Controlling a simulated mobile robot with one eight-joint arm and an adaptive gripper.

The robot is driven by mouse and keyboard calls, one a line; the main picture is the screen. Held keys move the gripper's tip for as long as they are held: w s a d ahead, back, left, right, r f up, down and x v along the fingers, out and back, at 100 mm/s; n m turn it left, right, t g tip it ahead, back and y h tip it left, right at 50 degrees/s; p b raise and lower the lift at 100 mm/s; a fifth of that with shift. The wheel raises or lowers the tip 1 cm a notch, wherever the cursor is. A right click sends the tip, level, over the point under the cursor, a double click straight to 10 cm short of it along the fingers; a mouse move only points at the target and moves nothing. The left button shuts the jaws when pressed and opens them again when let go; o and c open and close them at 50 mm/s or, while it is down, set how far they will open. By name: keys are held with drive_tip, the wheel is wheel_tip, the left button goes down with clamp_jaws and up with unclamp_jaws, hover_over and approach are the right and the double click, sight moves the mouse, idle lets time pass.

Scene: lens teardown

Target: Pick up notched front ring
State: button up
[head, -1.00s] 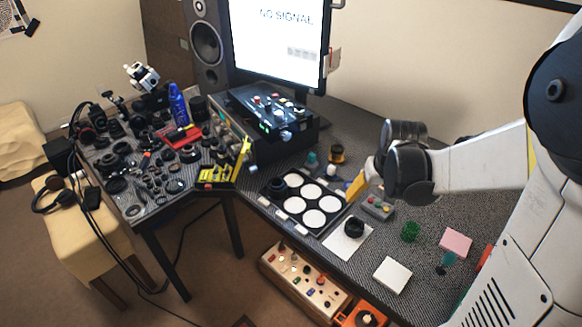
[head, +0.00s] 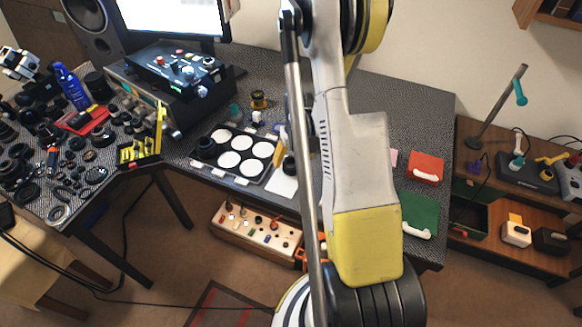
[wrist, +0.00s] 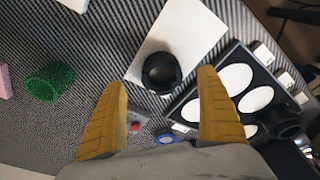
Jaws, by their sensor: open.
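A black ring-shaped part (wrist: 161,72), which I take for the notched front ring, lies on a white sheet (wrist: 185,32) in the wrist view. Any notch is too small to make out. My gripper (wrist: 163,81) is open, with its two yellow fingers spread on either side of the ring's near edge in the picture. It appears to be above the ring and not touching it; the height is unclear. In the head view my arm hides most of the sheet (head: 282,187) and the gripper.
A black tray (wrist: 186,98) with white round pads stands right of the sheet, with a dark cylinder (wrist: 283,122) at its corner. A small grey box with a red button (wrist: 134,126) is between the fingers.

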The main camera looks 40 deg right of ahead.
sight(291, 166)
drive_tip(key=f+b, duration=0.1)
drive_tip(key=f, duration=0.1)
drive_tip(key=w+f+b, duration=0.1)
drive_tip(key=f, duration=0.1)
drive_tip(key=shift+f, duration=0.4)
drive_tip(key=shift+r, duration=0.1)
drive_tip(key=c, duration=1.1)
